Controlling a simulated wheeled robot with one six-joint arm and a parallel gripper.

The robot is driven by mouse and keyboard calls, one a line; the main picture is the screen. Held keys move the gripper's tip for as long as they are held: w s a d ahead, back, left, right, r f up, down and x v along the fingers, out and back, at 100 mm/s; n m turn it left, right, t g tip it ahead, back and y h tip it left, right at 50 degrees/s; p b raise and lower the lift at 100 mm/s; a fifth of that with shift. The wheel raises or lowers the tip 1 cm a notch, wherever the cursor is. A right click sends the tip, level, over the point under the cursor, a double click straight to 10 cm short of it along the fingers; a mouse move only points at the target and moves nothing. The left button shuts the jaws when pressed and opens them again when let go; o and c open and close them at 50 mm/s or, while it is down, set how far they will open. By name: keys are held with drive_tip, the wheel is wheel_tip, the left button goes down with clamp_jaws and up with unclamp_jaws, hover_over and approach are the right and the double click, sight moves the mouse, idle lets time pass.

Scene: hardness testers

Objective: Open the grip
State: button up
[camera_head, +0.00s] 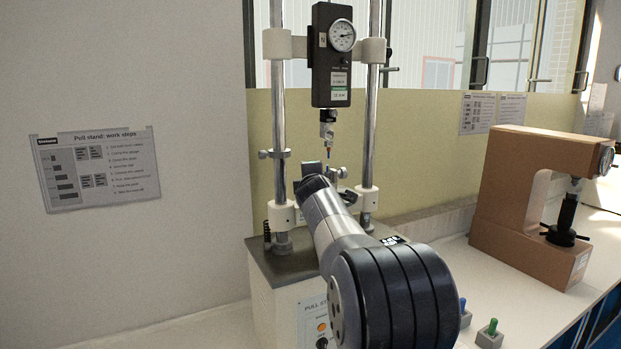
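The pull stand (270,262) stands against the back wall, with two steel columns and a dark force gauge (330,80) with a round dial hung between them. A metal grip (327,116) hangs under the gauge with a thin tip pointing down. Below it, a small metal fixture (312,168) shows just above the end of my arm. My gripper (325,183) is at the stand between the columns, low down. My own arm hides most of it and the lower part of the stand. I cannot tell whether it touches anything or how its fingers stand.
A brown hardness tester (512,205) stands to the right on the white bench. Small blocks with a green peg (490,328) and a blue peg (463,308) sit at the bench front. A work-steps sheet (98,168) hangs on the left wall. Bench between stand and tester is clear.

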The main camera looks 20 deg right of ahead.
drive_tip(key=shift+w, duration=0.1)
drive_tip(key=shift+c, duration=0.2)
drive_tip(key=c, duration=0.9)
drive_tip(key=f+b, duration=0.1)
drive_tip(key=b, duration=0.2)
drive_tip(key=shift+t+b, duration=0.3)
drive_tip(key=shift+b, duration=0.1)
drive_tip(key=shift+c, duration=0.2)
drive_tip(key=t+b, duration=0.1)
drive_tip(key=b, duration=0.6)
drive_tip(key=m+t+h+b, duration=0.1)
drive_tip(key=t+b, duration=0.1)
drive_tip(key=b, duration=0.5)
drive_tip(key=shift+f+m+h, duration=0.15)
drive_tip(key=shift+m+h, duration=0.15)
drive_tip(key=shift+r+t+b, duration=0.2)
drive_tip(key=shift+t+b, duration=0.1)
drive_tip(key=shift+b, duration=1.15)
drive_tip(key=o, duration=1)
drive_tip(key=shift+f, duration=0.1)
drive_tip(key=shift+f, duration=0.1)
